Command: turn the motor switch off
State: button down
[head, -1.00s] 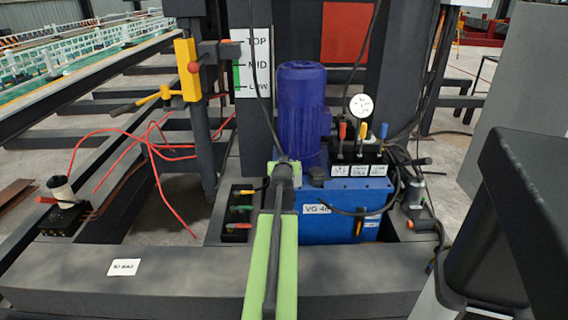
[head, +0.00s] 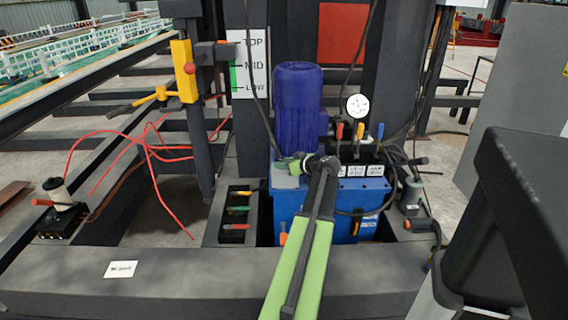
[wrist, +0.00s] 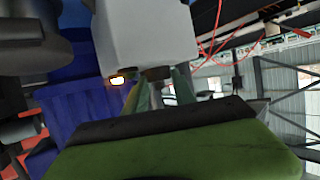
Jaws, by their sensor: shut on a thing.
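The blue motor (head: 298,110) stands on a blue tank (head: 345,195) in the head view. A small grey box (head: 286,182), which looks like the motor switch housing, is at the tank's front left, beside my gripper (head: 290,163). In the wrist view the grey box (wrist: 147,32) is large, with a dark knob (wrist: 155,74) under it. My gripper's fingers (wrist: 155,97) are at this knob and look shut on it. A lit orange-yellow lamp (wrist: 118,80) shows left of the fingers. The switch's off and on marks are not visible.
A gauge (head: 357,107) and coloured levers (head: 360,131) stand right of the motor. A block with several coloured levers (head: 237,211) is left of the tank. A dark beam (head: 190,280) runs along the front. A yellow lever assembly (head: 184,70) is at upper left.

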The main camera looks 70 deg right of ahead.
jog(key=shift+a+f+n+y, duration=0.1)
jog(key=shift+n+y, duration=0.4)
jog(key=shift+y, duration=0.2)
jog(key=c, duration=1)
grip_release()
jog(key=shift+c, duration=0.2)
jog(key=shift+s+t, duration=0.2)
jog(key=shift+t, duration=0.1)
jog(key=p+v, duration=0.6)
jog(key=v, duration=1.1)
jog(key=shift+p, duration=0.35)
jog(key=shift+w+a, duration=0.1)
